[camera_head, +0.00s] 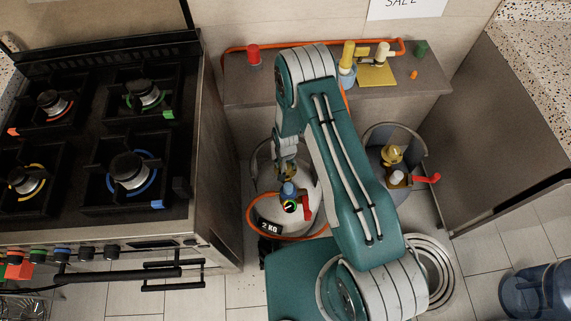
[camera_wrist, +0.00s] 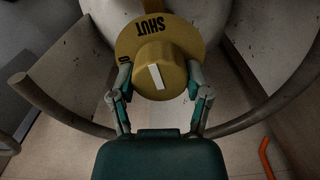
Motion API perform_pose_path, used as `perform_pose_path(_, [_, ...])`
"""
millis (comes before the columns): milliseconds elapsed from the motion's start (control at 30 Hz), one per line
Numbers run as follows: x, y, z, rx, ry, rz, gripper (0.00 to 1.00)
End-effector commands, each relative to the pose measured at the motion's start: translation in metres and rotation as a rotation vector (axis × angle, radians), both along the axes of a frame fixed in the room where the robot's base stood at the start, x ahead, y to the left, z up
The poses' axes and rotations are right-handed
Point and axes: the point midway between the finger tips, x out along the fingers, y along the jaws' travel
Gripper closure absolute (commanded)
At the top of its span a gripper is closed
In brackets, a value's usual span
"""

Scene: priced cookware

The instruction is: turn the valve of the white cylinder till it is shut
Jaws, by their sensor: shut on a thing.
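The white cylinder (camera_head: 316,184) stands on the floor between the stove and the low grey bench, with a "2 KG" tag (camera_head: 268,226) at its front. My arm hides part of it. In the wrist view its yellow valve knob (camera_wrist: 172,61) sits on a yellow disc (camera_wrist: 128,42) printed "SHUT", upside down in this view. A white stripe (camera_wrist: 157,77) on the knob runs nearly upright, its upper end leaning slightly left, roughly towards the word. My gripper (camera_wrist: 159,75) is shut on the knob, one finger on each side.
The stove (camera_head: 100,150) stands close on the left. A second, grey cylinder (camera_head: 378,158) with a red lever (camera_head: 427,178) stands right of my arm. An orange hose (camera_head: 250,222) loops around the white cylinder's front. The bench (camera_head: 240,88) behind holds small coloured fittings.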

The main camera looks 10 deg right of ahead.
Motion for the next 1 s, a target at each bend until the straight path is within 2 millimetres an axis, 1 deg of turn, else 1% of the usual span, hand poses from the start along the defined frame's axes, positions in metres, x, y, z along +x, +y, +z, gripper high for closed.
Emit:
perform_pose_path(533, [-0.0013,0.0006,-0.0011,-0.001,0.002,-0.024,0.85])
perform_pose_path(567, [-0.0013,0.0006,-0.0011,-0.001,0.002,-0.024,0.24])
perform_pose_path(600, [-0.0013,0.0006,-0.0011,-0.001,0.002,-0.023,0.06])
perform_pose_path(633, [-0.0013,0.0006,-0.0009,-0.001,0.002,-0.023,0.03])
perform_pose_path(1000, [-0.0008,0.0001,0.0002,0.000,0.000,-0.023,0.03])
